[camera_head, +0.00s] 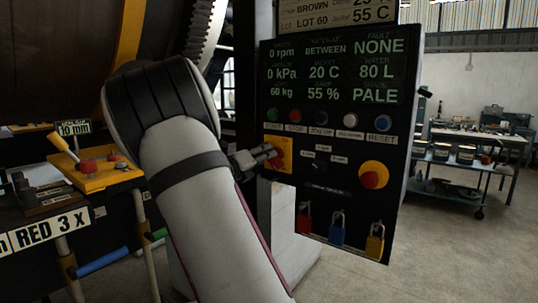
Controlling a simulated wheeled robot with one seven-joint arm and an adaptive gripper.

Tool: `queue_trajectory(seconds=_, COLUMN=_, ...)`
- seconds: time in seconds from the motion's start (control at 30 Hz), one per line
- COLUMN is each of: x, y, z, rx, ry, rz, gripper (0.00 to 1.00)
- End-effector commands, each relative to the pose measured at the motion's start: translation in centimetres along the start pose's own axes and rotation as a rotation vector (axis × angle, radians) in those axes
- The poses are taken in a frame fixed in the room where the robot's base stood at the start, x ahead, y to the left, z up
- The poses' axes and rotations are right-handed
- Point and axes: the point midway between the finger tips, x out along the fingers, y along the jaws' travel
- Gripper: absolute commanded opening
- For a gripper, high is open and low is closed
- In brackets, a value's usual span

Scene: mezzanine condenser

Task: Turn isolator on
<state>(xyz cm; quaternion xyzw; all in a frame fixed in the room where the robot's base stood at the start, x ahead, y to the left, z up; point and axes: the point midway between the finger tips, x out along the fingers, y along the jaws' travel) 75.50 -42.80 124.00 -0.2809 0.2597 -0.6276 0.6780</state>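The control panel (335,218) is black and stands upright right of the middle. On its left side is a yellow plate with a red knob, which looks like the isolator (286,147). My gripper (268,157) is at this plate, its fingers pointing right at the red knob and overlapping it. The fingers partly hide the knob, so its turned position and any firm hold are unclear. The finger gap is too small to judge.
Right of the isolator are a small black selector (318,162) and a red mushroom button (373,176) on yellow. A row of push buttons lies above; red, blue and yellow padlocks (337,226) hang below. A yellow tool stand (100,178) is left of my arm.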

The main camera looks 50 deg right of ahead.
Motion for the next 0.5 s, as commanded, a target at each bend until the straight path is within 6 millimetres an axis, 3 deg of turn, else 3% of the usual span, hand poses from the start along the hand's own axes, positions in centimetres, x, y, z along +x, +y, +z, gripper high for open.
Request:
queue_trajectory(seconds=0.2, x=2.6, y=0.0, z=0.0, rx=0.0, ry=0.0, rz=0.0, gripper=0.4)
queue_trajectory(seconds=0.5, x=3.3, y=0.0, z=0.0, rx=0.0, ry=0.0, rz=0.001, gripper=0.4)
